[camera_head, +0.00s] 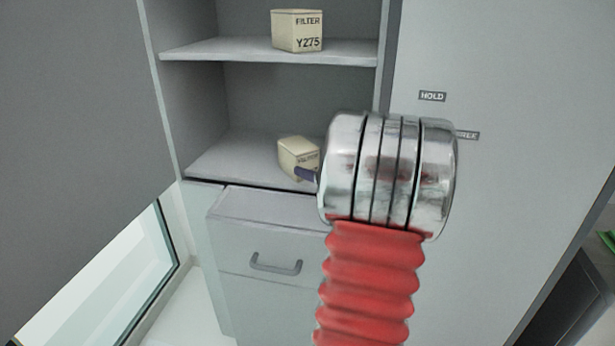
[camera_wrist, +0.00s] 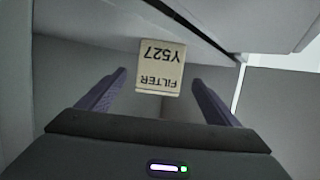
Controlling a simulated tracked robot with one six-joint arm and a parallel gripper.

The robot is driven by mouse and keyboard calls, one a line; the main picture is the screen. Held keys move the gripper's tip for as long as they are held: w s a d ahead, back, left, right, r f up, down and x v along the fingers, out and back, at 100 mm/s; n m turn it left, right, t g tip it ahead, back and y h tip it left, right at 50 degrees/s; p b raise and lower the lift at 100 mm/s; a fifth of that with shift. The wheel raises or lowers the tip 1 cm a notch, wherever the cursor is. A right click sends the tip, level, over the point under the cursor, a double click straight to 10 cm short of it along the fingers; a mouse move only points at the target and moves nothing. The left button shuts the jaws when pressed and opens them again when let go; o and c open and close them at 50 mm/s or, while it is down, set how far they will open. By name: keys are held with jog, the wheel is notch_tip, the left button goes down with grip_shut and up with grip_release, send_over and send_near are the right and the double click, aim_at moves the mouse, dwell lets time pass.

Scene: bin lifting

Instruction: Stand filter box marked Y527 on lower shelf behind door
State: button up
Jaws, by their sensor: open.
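A cream filter box marked Y527 (camera_wrist: 160,68) shows upside down in the wrist view, between and just beyond my fingertips. In the head view the same box (camera_head: 297,155) is on the lower shelf (camera_head: 228,160), partly hidden by my arm's end. My gripper (camera_wrist: 160,82) is open, with one dark purple finger on each side of the box and a gap visible at both sides. One finger of my gripper (camera_head: 306,175) shows beside the box in the head view.
A second box marked Y275 (camera_head: 297,31) stands on the upper shelf (camera_head: 265,50). A drawer front with a grey handle (camera_head: 276,264) is below the lower shelf. A grey panel (camera_head: 70,120) is at left. The lower shelf is clear left of the box.

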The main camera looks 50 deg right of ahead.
jog(key=shift+w, duration=0.1)
jog(key=shift+w+a+r, duration=0.2)
jog(key=shift+w+r, duration=0.05)
jog(key=w+a+r+g+h, duration=0.1)
jog(key=w+a+r+h, duration=0.1)
jog(key=w+a+r, duration=0.5)
jog(key=a+g, duration=0.2)
jog(key=a, duration=1.2)
jog(key=s+a+f+n+g+y, duration=0.1)
jog(key=s+a+f+y, duration=0.1)
jog(key=s+a, duration=0.4)
jog(key=s+a+f+n+g+y, duration=0.2)
jog(key=s+a, duration=0.4)
jog(key=a, duration=1)
jog(key=s+a+f+n+g+y, duration=0.1)
jog(key=s+a+f+g+y, duration=0.1)
jog(key=s+a, duration=0.4)
jog(key=a+f+y, duration=0.1)
jog(key=a+f, duration=0.1)
jog(key=a, duration=0.3)
jog(key=shift+s+a+f, duration=0.2)
jog(key=shift+f, duration=0.15)
